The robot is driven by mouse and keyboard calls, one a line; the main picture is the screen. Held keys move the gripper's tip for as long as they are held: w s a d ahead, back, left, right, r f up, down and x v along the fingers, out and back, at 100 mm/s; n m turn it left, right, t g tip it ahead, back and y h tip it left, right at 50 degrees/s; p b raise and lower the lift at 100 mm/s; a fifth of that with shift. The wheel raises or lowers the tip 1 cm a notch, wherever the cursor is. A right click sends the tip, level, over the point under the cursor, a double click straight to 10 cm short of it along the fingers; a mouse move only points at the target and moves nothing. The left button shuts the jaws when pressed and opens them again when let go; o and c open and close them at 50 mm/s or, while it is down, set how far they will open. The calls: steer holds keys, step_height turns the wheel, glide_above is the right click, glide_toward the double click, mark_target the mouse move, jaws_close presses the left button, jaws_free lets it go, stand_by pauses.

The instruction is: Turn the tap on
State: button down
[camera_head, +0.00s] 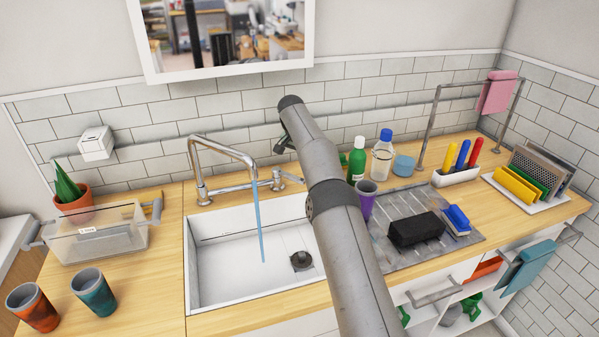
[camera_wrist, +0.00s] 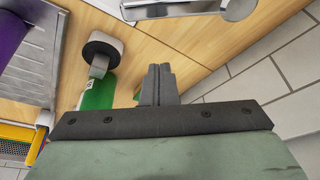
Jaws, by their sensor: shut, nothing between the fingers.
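The chrome tap (camera_head: 222,148) stands at the back edge of the white sink (camera_head: 205,270). A blue stream of water (camera_head: 260,225) runs from its spout down into the basin. The tap's lever (camera_head: 290,177) is to the right of the spout, partly behind my arm. My gripper (camera_head: 282,143) is above and behind that lever, partly hidden by my arm in the head view. In the wrist view its fingers (camera_wrist: 158,85) are together with nothing between them. A chrome part (camera_wrist: 238,8), probably of the tap, shows at the top there, apart from the fingers.
A green bottle (camera_head: 357,160), a blue-capped bottle (camera_head: 382,160) and a purple cup (camera_head: 366,199) stand right of my arm. The green bottle is close to the fingers in the wrist view (camera_wrist: 97,93). A tiled wall (camera_head: 345,95) is behind. A clear bin (camera_head: 100,235) stands left.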

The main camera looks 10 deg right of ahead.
mark_target(288, 176)
steer(key=x, duration=0.4)
steer(key=shift+s+a, duration=1.35)
steer(key=shift+s, duration=0.2)
